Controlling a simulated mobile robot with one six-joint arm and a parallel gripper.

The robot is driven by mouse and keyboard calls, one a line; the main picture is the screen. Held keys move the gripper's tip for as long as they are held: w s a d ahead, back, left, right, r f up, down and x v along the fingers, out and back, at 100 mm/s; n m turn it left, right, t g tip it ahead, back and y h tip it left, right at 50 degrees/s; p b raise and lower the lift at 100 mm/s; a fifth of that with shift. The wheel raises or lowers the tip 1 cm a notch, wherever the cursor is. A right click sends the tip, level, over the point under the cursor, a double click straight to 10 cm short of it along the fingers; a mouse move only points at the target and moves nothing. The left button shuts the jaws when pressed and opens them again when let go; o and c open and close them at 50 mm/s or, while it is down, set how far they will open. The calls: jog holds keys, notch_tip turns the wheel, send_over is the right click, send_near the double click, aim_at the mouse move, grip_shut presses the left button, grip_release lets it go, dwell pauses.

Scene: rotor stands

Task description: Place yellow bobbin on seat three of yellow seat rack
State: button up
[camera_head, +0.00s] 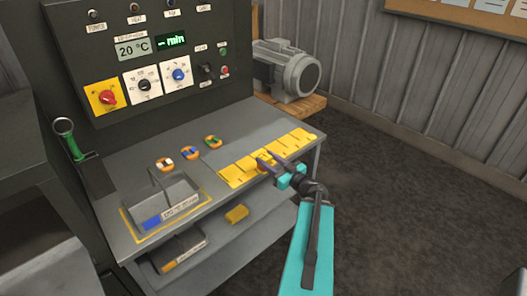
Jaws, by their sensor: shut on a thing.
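The yellow seat rack (298,138) is a long flat block with a row of seats along the right part of the bench top. My gripper (268,160) reaches over the middle of the rack from the front right. Its dark fingers are shut on a small yellow piece, taken to be the yellow bobbin (262,155). The bobbin is mostly hidden by the fingers and blends with the yellow rack. I cannot tell whether it touches a seat, or which seat lies under it.
A grey bin (160,205) stands at the bench's front left. A yellow block (237,214) lies on the lower shelf. A control panel (150,60) rises behind.

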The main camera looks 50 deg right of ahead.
aim_at(267, 155)
jog(key=shift+w+d+f+b, duration=0.25)
jog(key=shift+w+d+b, duration=0.5)
jog(key=shift+b, duration=2.75)
jog(key=w+d+b, duration=0.1)
jog(key=b, duration=0.3)
jog(key=shift+w+f+b, duration=0.15)
jog(key=shift+w+b, duration=0.05)
jog(key=shift+b, duration=0.2)
jog(key=b, duration=0.2)
jog(key=shift+w+d+b, duration=0.3)
jog(key=shift+b, duration=0.05)
jog(key=w+d, duration=0.7)
jog(key=w, duration=0.1)
jog(key=shift+f+p, duration=0.3)
jog(key=shift+p, duration=0.15)
jog(key=shift+d+f, duration=0.1)
jog(key=shift+f, duration=1.65)
jog(key=shift+f, duration=0.1)
jog(key=o, duration=1.3)
jog(key=shift+c, duration=0.2)
